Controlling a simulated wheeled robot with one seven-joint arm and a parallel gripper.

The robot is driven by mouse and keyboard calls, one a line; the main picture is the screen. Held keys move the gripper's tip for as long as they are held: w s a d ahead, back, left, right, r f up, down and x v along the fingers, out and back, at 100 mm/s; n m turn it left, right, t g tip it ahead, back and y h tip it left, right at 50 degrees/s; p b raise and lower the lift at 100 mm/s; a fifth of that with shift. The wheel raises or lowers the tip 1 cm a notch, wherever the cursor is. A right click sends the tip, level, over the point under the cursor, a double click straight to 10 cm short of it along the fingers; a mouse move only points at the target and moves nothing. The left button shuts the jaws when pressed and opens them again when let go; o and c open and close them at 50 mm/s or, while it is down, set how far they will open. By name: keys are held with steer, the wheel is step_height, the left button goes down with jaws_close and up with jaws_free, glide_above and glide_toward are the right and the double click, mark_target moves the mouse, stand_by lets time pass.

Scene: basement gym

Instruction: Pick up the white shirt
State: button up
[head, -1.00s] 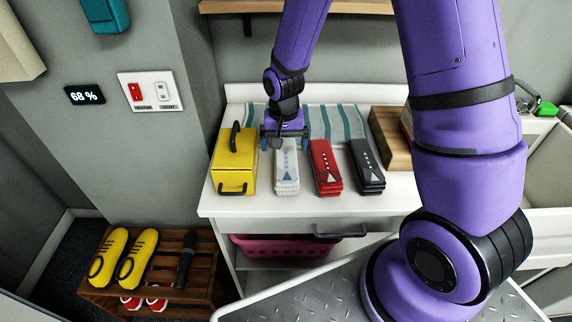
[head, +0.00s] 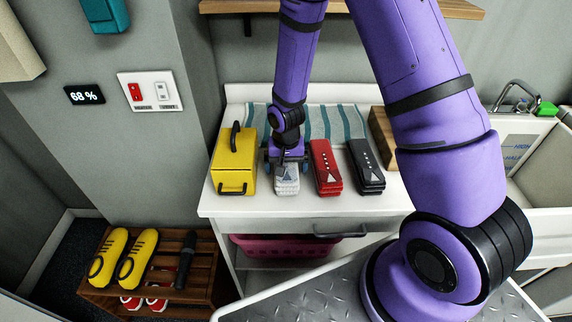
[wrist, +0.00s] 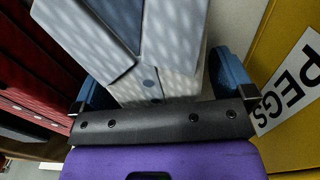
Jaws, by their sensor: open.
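The white shirt (head: 287,182) is a folded, patterned white stack on the white counter, between the yellow box and the red folded shirt. My gripper (head: 287,160) is directly above its far part and hides that part in the head view. In the wrist view the shirt (wrist: 180,60) lies between the two blue fingers of my gripper (wrist: 158,90), which are open, one on each side of it. I cannot tell whether the fingers touch it.
A yellow box (head: 228,170) with a black handle stands close on the left, labelled PEGS in the wrist view. The red folded shirt (head: 325,168) and a black one (head: 366,167) lie to the right. A striped towel (head: 340,120) and wooden block (head: 382,138) are behind.

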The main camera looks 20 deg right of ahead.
steer(key=c, duration=1)
steer(key=shift+r, duration=0.15)
